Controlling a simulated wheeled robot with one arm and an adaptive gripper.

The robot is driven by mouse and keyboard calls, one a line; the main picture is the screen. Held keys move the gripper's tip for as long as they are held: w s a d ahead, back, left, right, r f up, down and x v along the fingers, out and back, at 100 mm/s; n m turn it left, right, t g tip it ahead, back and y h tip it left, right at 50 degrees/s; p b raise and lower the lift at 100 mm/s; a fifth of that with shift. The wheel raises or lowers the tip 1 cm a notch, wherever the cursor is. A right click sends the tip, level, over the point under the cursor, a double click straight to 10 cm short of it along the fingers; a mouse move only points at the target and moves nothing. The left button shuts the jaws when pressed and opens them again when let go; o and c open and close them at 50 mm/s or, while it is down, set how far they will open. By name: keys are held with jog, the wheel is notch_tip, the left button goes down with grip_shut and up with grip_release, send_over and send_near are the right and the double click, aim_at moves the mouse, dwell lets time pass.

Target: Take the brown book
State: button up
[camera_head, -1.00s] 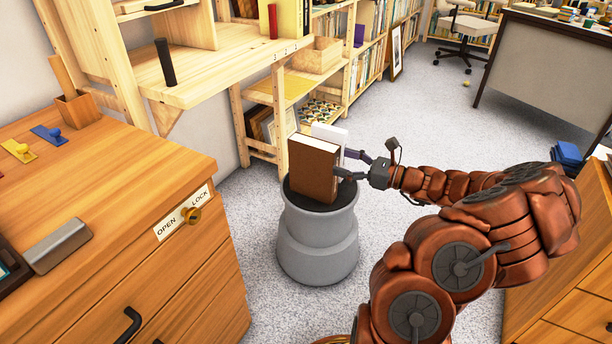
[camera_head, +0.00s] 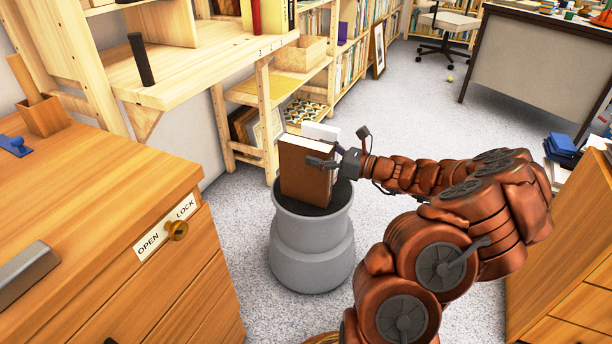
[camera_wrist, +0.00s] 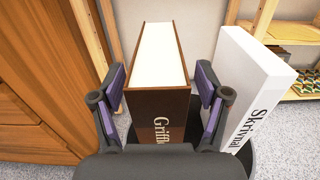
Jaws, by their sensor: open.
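The brown book (camera_head: 303,172) stands upright on a grey round stool (camera_head: 310,256) with a dark top. In the wrist view the brown book (camera_wrist: 160,90) sits between the two open fingers of my gripper (camera_wrist: 160,95), its white page edge up and part of its spine lettering showing. The fingers lie on either side of it, with a gap visible at the left; contact on the right is unclear. In the head view my gripper (camera_head: 330,158) is at the book's right side. A white book (camera_wrist: 256,88) stands just outside the right finger; it shows behind the brown book in the head view (camera_head: 320,131).
A wooden cabinet (camera_head: 180,290) with a lock knob stands at the left. A wooden shelf unit (camera_head: 200,60) stands behind the stool. A desk (camera_head: 540,70) is at the back right, a wooden drawer unit (camera_head: 580,250) at the right. Carpet around the stool is clear.

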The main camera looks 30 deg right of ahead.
jog(key=shift+b+x, duration=0.45)
jog(key=shift+x, duration=0.7)
jog(key=shift+w+a, duration=0.15)
jog(key=shift+r, duration=0.1)
jog(key=shift+c, duration=0.4)
grip_shut()
